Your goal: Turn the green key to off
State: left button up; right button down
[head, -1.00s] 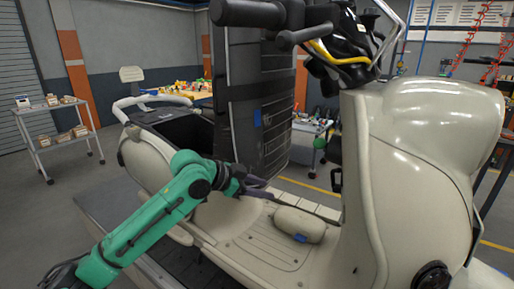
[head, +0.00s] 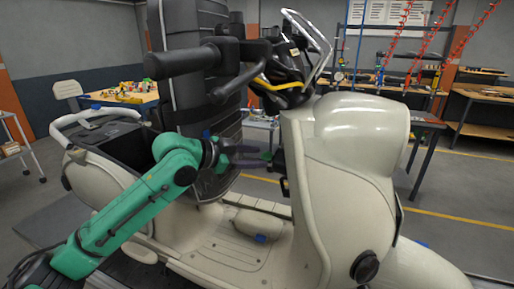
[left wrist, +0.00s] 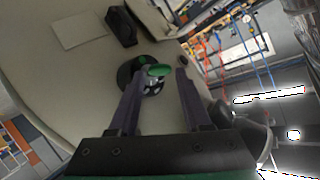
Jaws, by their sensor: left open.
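The green key (left wrist: 160,70) shows in the left wrist view, at a dark round lock (left wrist: 128,75) on the scooter's cream panel. My left gripper (left wrist: 162,80) is open, its two dark fingers apart, with the key appearing between the fingertips. I cannot tell whether a finger touches it. In the head view, my left gripper (head: 262,155) reaches over the footboard toward the inner side of the scooter's front shield (head: 305,200). The key cannot be made out there. My right gripper is not in view.
A dark box (left wrist: 122,26) sits on the panel near the lock. The footboard (head: 225,250) below is mostly clear, with a cream pouch-like lump (head: 262,222) on it.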

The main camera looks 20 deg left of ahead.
pick_arm(q)
jog(key=shift+w+d+f, duration=0.3)
jog(key=shift+w+d, duration=0.1)
jog(key=shift+w, duration=0.15)
grip_shut()
jog(key=shift+r+p, duration=0.3)
jog(key=shift+p, duration=0.65)
jog(key=n+g+y+p, duration=0.1)
jog(key=g+p, duration=0.1)
jog(key=p, duration=0.5)
jog(key=shift+r+p, duration=0.15)
jog(key=shift+p, duration=0.15)
jog(key=shift+f, duration=0.2)
